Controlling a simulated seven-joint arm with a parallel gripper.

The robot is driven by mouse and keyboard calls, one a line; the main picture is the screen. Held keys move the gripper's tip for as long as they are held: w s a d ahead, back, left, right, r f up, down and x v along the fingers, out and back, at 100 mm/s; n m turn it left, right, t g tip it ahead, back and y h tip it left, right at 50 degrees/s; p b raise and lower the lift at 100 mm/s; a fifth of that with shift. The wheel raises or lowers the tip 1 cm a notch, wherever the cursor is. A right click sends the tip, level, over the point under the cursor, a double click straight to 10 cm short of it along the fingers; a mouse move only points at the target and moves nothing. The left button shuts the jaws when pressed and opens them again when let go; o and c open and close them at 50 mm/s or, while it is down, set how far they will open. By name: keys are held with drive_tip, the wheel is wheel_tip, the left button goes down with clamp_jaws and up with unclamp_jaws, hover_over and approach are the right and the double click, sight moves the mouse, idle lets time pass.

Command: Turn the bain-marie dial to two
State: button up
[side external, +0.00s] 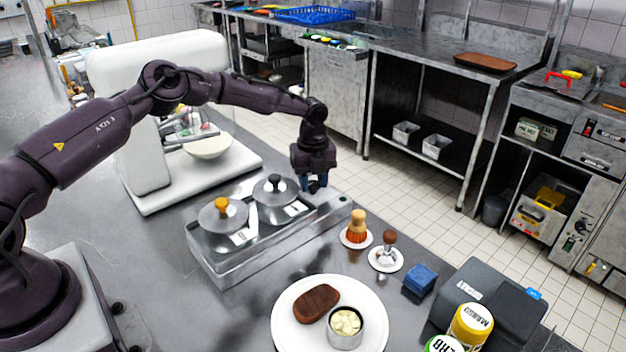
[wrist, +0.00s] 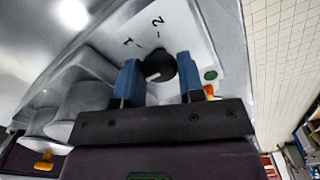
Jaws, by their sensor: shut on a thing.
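The steel bain-marie (side external: 225,270) stands on the counter in the side view, with two lidded round wells on top. Its black dial (wrist: 160,66) sits on a pale panel in the wrist view, with the numbers 1 and 2 printed above it. A white mark on the dial shows at its lower left, not towards the 2 in the picture. My gripper (wrist: 159,78) is shut on the dial, one blue finger on each side. In the side view my gripper (side external: 316,183) is at the bain-marie's far right end, and the dial is hard to make out there.
One lid (side external: 222,216) has an orange knob, the other (side external: 276,190) a black one. A green spot (wrist: 211,75) is on the panel right of the dial. A plate (side external: 283,325) with food, two small saucers and a blue block (side external: 420,279) stand nearer the camera.

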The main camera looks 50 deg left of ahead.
drive_tip(key=m, duration=0.3)
drive_tip(key=shift+m, duration=0.4)
drive_tip(key=m, duration=0.3)
drive_tip(key=shift+m, duration=0.3)
drive_tip(key=m, duration=0.3)
drive_tip(key=shift+r+m, duration=0.1)
drive_tip(key=shift+m, duration=0.2)
drive_tip(key=m, duration=0.3)
drive_tip(key=shift+m, duration=0.3)
drive_tip(key=m, duration=0.4)
drive_tip(key=shift+m, duration=2.6)
drive_tip(key=o, duration=0.9)
